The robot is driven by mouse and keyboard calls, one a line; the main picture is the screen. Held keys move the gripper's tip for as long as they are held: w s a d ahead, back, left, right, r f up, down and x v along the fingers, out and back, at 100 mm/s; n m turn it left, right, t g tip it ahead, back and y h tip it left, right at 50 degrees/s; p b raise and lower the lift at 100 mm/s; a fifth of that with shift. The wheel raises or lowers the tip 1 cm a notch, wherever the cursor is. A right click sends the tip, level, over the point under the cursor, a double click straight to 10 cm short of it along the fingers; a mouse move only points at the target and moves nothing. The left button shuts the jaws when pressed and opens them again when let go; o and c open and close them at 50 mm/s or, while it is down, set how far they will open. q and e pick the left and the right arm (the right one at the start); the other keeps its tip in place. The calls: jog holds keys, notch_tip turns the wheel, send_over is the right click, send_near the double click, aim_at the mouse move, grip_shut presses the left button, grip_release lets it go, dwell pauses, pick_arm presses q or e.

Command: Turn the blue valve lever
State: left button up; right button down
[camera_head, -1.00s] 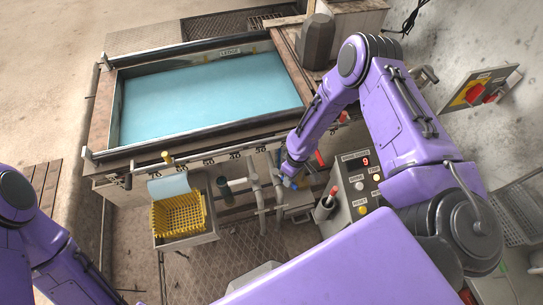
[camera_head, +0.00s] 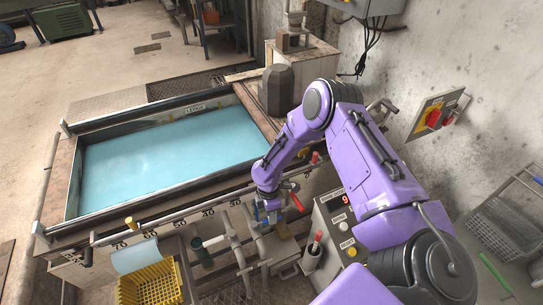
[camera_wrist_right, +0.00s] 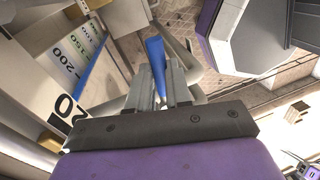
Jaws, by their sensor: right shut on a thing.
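The blue valve lever (camera_wrist_right: 155,52) shows in the right wrist view as a narrow blue bar running between the two fingers of my right gripper (camera_wrist_right: 160,85). The gripper is shut on it, and the fingers hide its lower part. In the head view my right gripper (camera_head: 267,203) reaches down to the pipes at the front of the tank. The lever is mostly hidden there behind the gripper. My left gripper is out of view.
A blue-filled tank (camera_head: 75,205) lies behind the pipes (camera_head: 236,245). A red-handled lever (camera_head: 296,201) is close to the right of my gripper, beside a control box (camera_head: 338,228) with a red digit. A yellow basket (camera_head: 150,288) stands at the lower left.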

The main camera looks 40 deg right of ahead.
jog(key=shift+w+d+n+b, duration=0.1)
jog(key=shift+w+n+b, duration=0.3)
jog(key=shift+n, duration=0.3)
jog(key=shift+w, duration=0.1)
jog(key=c, duration=1.1)
grip_release()
jog(key=shift+o, duration=0.2)
notch_tip(320, 180, up, 10)
jog(key=w, duration=0.2)
jog(key=shift+d+r, duration=0.2)
